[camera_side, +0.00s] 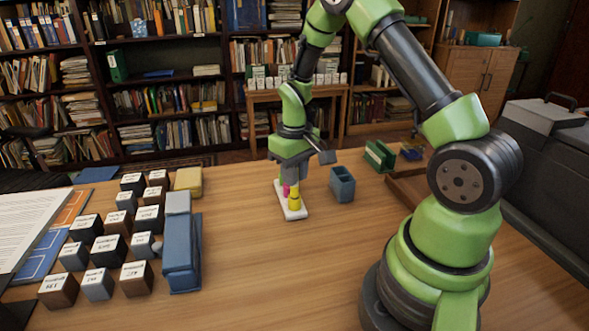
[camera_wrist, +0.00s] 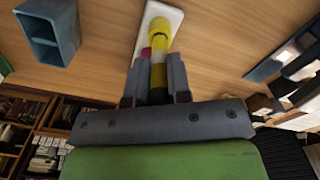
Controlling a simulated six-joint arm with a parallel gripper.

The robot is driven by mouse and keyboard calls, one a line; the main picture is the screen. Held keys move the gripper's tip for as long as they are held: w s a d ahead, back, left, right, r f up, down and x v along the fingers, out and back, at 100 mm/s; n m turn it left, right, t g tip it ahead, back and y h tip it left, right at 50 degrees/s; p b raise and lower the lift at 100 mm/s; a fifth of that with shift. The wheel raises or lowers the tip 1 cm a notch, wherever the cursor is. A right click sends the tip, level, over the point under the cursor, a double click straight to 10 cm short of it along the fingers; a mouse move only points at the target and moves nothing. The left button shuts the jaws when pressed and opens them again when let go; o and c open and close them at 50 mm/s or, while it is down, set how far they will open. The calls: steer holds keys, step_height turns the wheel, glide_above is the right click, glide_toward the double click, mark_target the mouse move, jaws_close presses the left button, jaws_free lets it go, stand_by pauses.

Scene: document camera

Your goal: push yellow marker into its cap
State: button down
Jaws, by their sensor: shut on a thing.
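A white holder block (camera_side: 291,212) lies on the table and carries a yellow cap (camera_side: 294,202) and a pink cap (camera_side: 286,189). My gripper (camera_side: 291,178) is above the holder, pointing down. In the wrist view my gripper (camera_wrist: 159,73) is shut on the yellow marker (camera_wrist: 159,58). The marker is in line with the yellow cap (camera_wrist: 160,27), with a dark band between their yellow parts. I cannot tell how deep the tip sits in the cap. The pink cap (camera_wrist: 146,53) is close beside the marker, partly hidden by a finger.
A blue-grey open box (camera_side: 342,186) stands just right of the holder. Several labelled cubes (camera_side: 107,222), a blue-grey device (camera_side: 182,253) and a yellow block (camera_side: 188,180) are at the left. A green organizer (camera_side: 379,156) stands at the back right. The front middle table is clear.

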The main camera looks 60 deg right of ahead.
steer(key=shift+f, duration=0.25)
steer(key=c, duration=1)
jaws_free()
step_height(320, 180, up, 9)
steer(key=shift+f, duration=0.1)
steer(key=shift+r, duration=0.6)
